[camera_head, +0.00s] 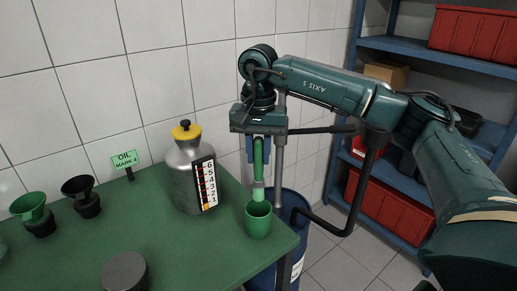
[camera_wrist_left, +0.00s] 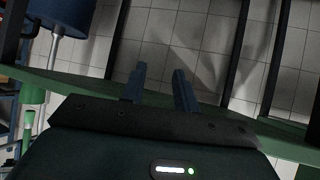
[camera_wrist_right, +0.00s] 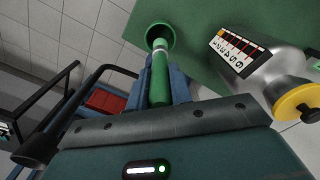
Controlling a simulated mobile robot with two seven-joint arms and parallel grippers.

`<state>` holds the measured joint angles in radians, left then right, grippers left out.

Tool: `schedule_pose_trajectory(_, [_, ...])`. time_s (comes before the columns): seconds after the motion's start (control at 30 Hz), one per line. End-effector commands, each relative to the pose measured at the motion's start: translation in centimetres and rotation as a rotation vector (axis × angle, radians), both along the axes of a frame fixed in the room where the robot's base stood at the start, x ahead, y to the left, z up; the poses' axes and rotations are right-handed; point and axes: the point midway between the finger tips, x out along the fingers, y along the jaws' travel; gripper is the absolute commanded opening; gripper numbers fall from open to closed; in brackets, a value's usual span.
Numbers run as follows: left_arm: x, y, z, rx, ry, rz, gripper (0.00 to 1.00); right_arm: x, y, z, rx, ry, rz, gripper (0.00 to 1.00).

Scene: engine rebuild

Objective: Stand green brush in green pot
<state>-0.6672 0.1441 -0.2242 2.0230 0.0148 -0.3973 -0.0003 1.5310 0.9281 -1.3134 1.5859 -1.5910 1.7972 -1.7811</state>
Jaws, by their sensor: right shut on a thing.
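The green brush (camera_head: 258,158) hangs upright with its grey ferrule down, directly above the mouth of the green pot (camera_head: 258,222). My right gripper (camera_head: 258,150) is shut on its handle. In the right wrist view the brush (camera_wrist_right: 160,80) runs between the blue fingers toward the pot (camera_wrist_right: 161,34), and its far end overlaps the pot's opening. The pot stands upright near the table's right corner. My left gripper (camera_wrist_left: 160,90) shows only in its own wrist view, with its fingers apart and nothing between them.
A metal oil can (camera_head: 187,170) with a yellow cap stands just left of the pot on the green table (camera_head: 150,225). A blue drum (camera_head: 291,207) stands beyond the table edge.

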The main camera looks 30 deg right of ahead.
Motion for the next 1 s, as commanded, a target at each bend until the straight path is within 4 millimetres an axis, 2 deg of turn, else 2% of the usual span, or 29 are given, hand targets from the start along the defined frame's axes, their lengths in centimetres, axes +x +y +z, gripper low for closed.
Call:
schedule_pose_trajectory(0.03, [-0.1, -0.2, -0.5, -0.004, -0.002, -0.004, 0.3, 0.0, 0.0, -0.8, 0.0, 0.0, 0.0, 0.0])
schedule_pose_trajectory(0.6, [0.5, -1.2, -0.9, -0.018, -0.061, -0.042, 0.3, 0.0, 0.0, -5.3, 0.001, 0.001, 0.0, 0.0])
schedule_pose_trajectory(1.0, [0.8, -1.9, -1.0, -0.038, -0.088, -0.06, 0.3, 0.0, 0.0, -7.7, 0.0, -0.001, 0.0, 0.0])
